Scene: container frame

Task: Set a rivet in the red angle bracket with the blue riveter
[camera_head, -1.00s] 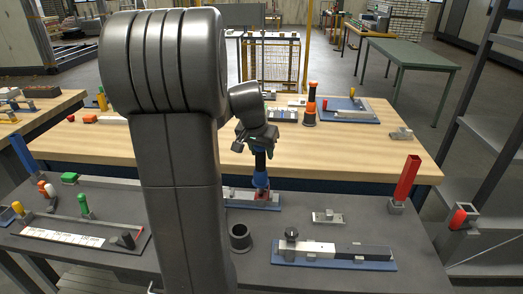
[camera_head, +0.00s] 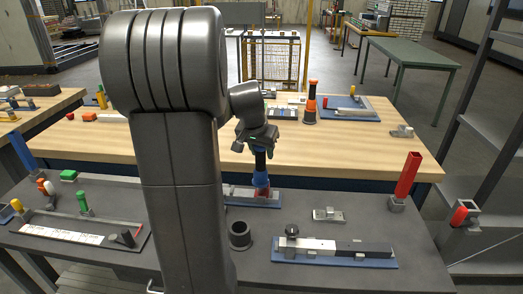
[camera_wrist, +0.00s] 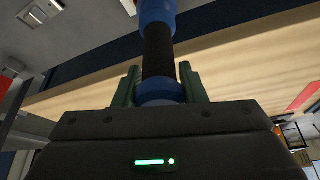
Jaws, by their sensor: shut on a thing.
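My gripper (camera_head: 259,146) is shut on the blue riveter (camera_head: 260,179), a dark-shafted tool with blue collars. In the wrist view the blue riveter (camera_wrist: 158,50) stands between my fingers (camera_wrist: 160,88). In the head view it points down, its lower end at the red angle bracket (camera_head: 263,191). The bracket sits on a blue-based fixture (camera_head: 236,198) on the dark near table and is partly hidden by the tool. I cannot tell whether the riveter touches it. The bracket is not clearly seen in the wrist view.
A dark cup-like holder (camera_head: 240,235) stands just in front of the fixture. A second blue-based fixture (camera_head: 333,252) and a small metal part (camera_head: 328,214) lie to the right. A red upright post (camera_head: 408,175) stands at the right edge. An orange-and-black tool (camera_head: 311,103) stands on the wooden table.

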